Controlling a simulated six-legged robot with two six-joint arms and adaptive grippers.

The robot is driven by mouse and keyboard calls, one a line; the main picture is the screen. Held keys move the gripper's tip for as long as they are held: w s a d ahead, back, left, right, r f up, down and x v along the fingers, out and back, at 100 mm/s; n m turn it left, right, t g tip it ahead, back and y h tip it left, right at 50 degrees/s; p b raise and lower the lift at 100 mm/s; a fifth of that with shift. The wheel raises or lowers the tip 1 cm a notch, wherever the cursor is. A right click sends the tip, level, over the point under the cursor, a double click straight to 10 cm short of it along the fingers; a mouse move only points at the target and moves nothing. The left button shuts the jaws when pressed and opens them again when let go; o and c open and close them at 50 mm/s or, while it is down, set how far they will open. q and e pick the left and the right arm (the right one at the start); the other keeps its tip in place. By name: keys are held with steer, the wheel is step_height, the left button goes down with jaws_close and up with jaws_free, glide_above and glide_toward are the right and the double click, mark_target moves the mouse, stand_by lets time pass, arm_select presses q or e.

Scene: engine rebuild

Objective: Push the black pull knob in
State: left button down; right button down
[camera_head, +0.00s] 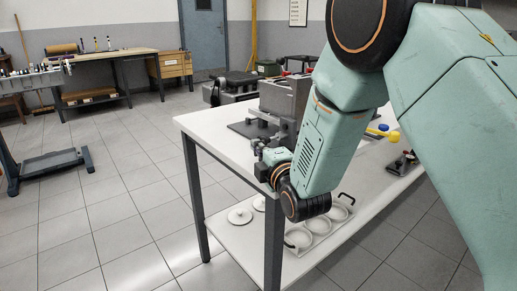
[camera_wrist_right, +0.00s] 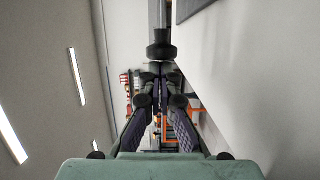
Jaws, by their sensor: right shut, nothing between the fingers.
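The black pull knob (camera_wrist_right: 161,45) shows at the top middle of the right wrist view, a dark round knob on a grey rod. My right gripper (camera_wrist_right: 160,72) is shut and empty. Its fingertips come together right at the knob's near side; I cannot tell whether they touch it. In the head view my right gripper (camera_head: 257,146) is small, at the white table's near left end, beside a grey machine unit (camera_head: 285,96). The knob cannot be made out there. My left gripper is not in view.
The white table (camera_head: 215,124) carries the grey unit, a dark plate and a yellow-and-blue item (camera_head: 382,131). Its lower shelf (camera_head: 235,235) holds pale rings and a tray with black handles. My right arm hides much of the table.

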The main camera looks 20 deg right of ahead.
steer(key=shift+w+d, duration=0.15)
steer(key=shift+d, duration=0.25)
steer(key=shift+w+d+p, duration=0.2)
steer(key=shift+d+p, duration=0.15)
steer(key=shift+d, duration=0.4)
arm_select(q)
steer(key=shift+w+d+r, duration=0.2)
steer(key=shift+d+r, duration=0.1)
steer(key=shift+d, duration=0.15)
arm_select(e)
steer(key=shift+a, duration=0.1)
